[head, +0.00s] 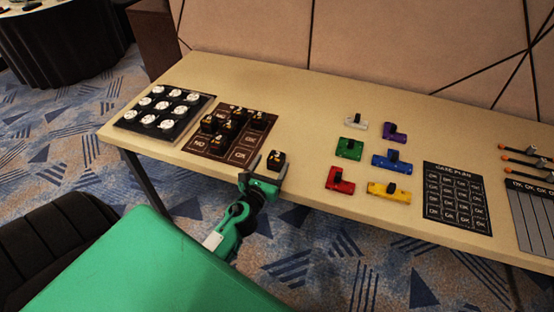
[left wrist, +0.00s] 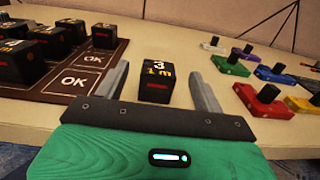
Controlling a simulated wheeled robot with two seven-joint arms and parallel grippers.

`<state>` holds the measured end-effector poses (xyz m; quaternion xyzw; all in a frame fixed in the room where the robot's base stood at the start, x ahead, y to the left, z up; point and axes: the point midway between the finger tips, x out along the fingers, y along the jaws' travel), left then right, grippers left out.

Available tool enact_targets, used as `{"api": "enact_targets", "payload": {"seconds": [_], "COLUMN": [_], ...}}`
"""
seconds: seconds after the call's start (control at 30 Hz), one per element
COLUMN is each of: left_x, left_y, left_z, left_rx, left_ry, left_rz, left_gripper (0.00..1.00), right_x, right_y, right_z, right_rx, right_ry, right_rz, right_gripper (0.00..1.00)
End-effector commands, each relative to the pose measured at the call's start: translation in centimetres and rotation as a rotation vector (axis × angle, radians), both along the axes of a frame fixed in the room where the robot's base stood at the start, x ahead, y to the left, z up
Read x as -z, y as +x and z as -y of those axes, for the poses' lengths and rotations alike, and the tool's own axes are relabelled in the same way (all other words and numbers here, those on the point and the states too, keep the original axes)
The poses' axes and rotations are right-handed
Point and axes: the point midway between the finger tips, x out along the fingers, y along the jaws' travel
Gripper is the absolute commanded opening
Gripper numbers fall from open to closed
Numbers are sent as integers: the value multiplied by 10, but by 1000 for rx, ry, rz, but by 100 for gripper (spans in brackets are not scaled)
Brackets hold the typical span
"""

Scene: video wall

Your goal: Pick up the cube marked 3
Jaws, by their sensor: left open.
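The cube marked 3 (left wrist: 157,82) is black with a white 3 and orange marks on top. In the left wrist view it stands on the table between and slightly beyond the fingers. In the head view this cube (head: 276,160) stands near the table's front edge, right of the brown board. My left gripper (head: 264,172) is open around the cube's near side, one finger on each side. In the left wrist view the open gripper (left wrist: 162,92) shows a gap on both sides of the cube. My right gripper is not in view.
A brown OK/NO board (head: 198,142) with several black cubes (head: 225,128) lies just left of the gripper. Beyond it is a tray of white round pieces (head: 165,108). Several coloured blocks (head: 350,148) and a dark game plan card (head: 455,196) lie to the right. Bare table (head: 305,140) separates them.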

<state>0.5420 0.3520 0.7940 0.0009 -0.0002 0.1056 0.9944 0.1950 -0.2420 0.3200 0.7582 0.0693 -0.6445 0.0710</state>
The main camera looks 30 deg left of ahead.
Motion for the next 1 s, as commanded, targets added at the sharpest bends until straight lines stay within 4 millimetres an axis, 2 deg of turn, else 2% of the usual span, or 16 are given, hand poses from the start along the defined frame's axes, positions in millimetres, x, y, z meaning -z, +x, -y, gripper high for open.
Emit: {"api": "enact_targets", "payload": {"seconds": [0.1, 0.27, 0.6, 0.93, 0.97, 1.0], "left_x": [0, 1, 6, 8, 8, 8], "left_y": [12, 18, 59, 66, 66, 66], "left_z": [-2, -4, -12, -14, -14, -14], "left_rx": [0, 0, -1, 0, 0, 0], "left_ry": [-1, -2, -2, -1, -1, -1], "left_rz": [0, 0, 0, -1, -1, -1], "left_gripper": [69, 69, 69, 69, 67, 59], "right_x": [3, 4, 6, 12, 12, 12], "right_y": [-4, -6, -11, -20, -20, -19], "right_z": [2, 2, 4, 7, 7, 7], "right_rx": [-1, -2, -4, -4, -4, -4], "right_ry": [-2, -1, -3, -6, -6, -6], "right_rz": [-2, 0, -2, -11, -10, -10], "right_gripper": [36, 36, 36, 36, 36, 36]}}
